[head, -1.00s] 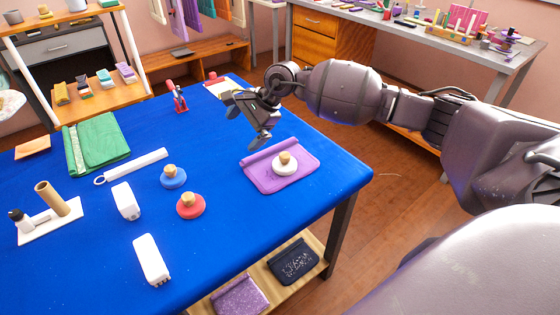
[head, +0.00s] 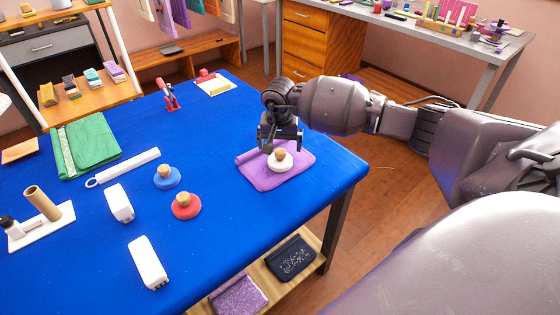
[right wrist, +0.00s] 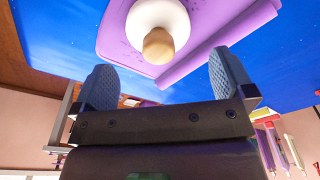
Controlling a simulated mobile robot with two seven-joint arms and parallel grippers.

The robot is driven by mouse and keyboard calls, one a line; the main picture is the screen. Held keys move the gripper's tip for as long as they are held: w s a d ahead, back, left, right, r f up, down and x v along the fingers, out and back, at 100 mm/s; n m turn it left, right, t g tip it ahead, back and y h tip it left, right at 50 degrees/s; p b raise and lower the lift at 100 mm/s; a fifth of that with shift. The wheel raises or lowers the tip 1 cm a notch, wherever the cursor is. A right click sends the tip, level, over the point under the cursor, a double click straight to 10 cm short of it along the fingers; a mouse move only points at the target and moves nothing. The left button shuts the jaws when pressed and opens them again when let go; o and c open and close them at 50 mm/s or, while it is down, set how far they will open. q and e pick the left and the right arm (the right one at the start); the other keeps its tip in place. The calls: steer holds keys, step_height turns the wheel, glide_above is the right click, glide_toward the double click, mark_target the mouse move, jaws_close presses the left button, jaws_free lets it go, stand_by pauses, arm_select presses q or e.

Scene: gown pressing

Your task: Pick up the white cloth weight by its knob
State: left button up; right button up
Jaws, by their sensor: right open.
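The white cloth weight (head: 281,165) has a round white base and a wooden knob. It sits on the folded purple cloth (head: 262,177) near the right side of the blue table. In the right wrist view the weight (right wrist: 158,14) and its knob (right wrist: 158,46) show ahead of the fingers, centred between them. My right gripper (head: 279,148) is open, its fingers pointing down at the knob, above and just behind the weight. In the right wrist view my right gripper (right wrist: 161,80) has its two fingers wide apart with nothing between them. My left gripper is out of view.
A blue weight (head: 167,178) and a red weight (head: 186,207) stand to the left on the blue table (head: 240,250). The table front is clear.

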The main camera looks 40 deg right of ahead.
mark_target(280, 151)
steer(key=shift+w+d+f, duration=0.1)
steer(key=shift+d+f, duration=0.05)
steer(key=shift+f, duration=2.7)
steer(key=shift+c, duration=0.5)
